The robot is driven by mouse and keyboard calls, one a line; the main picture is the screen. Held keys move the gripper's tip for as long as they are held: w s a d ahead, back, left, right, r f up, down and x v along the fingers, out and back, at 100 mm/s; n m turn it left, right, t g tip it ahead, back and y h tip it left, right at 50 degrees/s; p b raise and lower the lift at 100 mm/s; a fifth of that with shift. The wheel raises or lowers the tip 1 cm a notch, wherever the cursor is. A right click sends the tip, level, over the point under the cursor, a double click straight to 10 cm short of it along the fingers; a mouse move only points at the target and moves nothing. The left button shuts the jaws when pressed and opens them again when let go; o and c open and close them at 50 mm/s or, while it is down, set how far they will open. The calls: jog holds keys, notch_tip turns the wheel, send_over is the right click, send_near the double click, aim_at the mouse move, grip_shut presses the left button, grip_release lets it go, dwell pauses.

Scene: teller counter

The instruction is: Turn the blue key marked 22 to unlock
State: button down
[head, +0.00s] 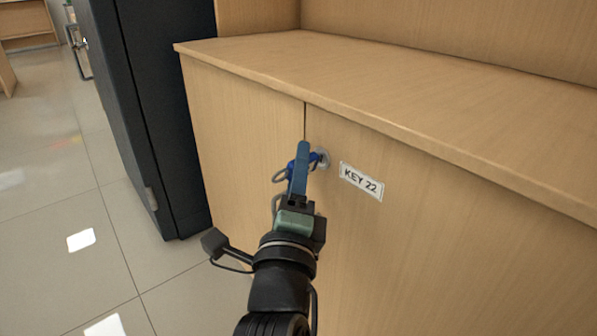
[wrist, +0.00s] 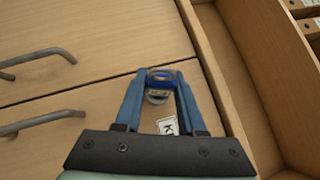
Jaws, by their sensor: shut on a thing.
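The blue key (head: 314,160) sits at the round metal lock (head: 323,157) on the wooden cabinet door, left of the white label "KEY 22" (head: 361,181). My gripper (head: 302,152) has its blue fingers at the key and partly hides it in the head view. In the wrist view the blue key (wrist: 161,77) lies between the fingertips of my gripper (wrist: 160,73), which is shut on it. The metal lock (wrist: 158,97) shows just below the key there. Part of the label (wrist: 167,126) shows between the fingers. The key's exact turn angle cannot be told.
The wooden countertop (head: 400,85) overhangs the cabinet doors above the lock. Two grey bar handles (wrist: 40,122) are on the cabinet front in the wrist view. A dark cabinet (head: 160,110) stands at the left. The tiled floor (head: 60,220) at the left is clear.

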jog(key=shift+f+m+t+h+b, duration=0.1)
jog(key=shift+m+t+h+b, duration=0.75)
jog(key=shift+b, duration=2.85)
jog(key=shift+m+b, duration=0.5)
jog(key=shift+m, duration=0.05)
jog(key=shift+a+m+h, duration=0.1)
jog(key=shift+m+h, duration=0.25)
jog(key=shift+m, duration=0.15)
jog(key=shift+m+t+h, duration=0.35)
jog(key=shift+m+h, duration=0.15)
jog(key=shift+m, duration=0.2)
jog(key=shift+c, duration=2.1)
grip_release()
